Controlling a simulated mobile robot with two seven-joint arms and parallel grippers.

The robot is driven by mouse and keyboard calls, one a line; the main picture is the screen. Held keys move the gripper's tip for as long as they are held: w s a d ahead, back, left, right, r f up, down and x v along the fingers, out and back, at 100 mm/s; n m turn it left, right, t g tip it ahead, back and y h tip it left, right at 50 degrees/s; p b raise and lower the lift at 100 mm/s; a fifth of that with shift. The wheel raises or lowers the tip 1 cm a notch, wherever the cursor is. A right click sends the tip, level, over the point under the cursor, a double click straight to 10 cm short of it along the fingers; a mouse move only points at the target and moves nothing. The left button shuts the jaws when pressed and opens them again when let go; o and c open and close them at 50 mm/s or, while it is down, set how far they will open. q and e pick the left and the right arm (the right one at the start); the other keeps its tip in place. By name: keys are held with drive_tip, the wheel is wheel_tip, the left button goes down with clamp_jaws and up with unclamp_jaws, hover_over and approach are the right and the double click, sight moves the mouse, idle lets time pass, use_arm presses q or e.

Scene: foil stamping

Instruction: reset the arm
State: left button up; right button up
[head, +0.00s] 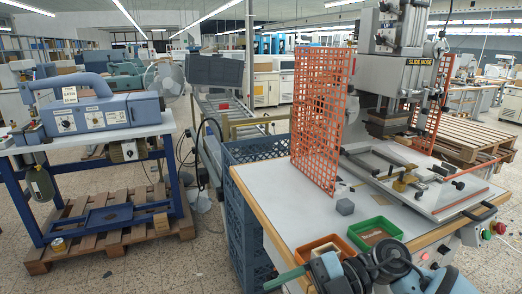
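Blue-grey and dark rounded parts, which look like links of an arm of mine, show at the bottom edge right of centre, in front of the table (285,205). A teal bar sticks out to the left from them, low in the picture. I cannot make out gripper fingers on these parts. No arm comes in from the left, and neither gripper can be seen in the head view.
A stamping machine (402,75) with orange mesh guards (322,115) stands on the table. A small grey cube (345,207), a green tray (354,235) and an orange-red tray (310,247) lie near its front. Blue crates (245,215) stand left of the table.

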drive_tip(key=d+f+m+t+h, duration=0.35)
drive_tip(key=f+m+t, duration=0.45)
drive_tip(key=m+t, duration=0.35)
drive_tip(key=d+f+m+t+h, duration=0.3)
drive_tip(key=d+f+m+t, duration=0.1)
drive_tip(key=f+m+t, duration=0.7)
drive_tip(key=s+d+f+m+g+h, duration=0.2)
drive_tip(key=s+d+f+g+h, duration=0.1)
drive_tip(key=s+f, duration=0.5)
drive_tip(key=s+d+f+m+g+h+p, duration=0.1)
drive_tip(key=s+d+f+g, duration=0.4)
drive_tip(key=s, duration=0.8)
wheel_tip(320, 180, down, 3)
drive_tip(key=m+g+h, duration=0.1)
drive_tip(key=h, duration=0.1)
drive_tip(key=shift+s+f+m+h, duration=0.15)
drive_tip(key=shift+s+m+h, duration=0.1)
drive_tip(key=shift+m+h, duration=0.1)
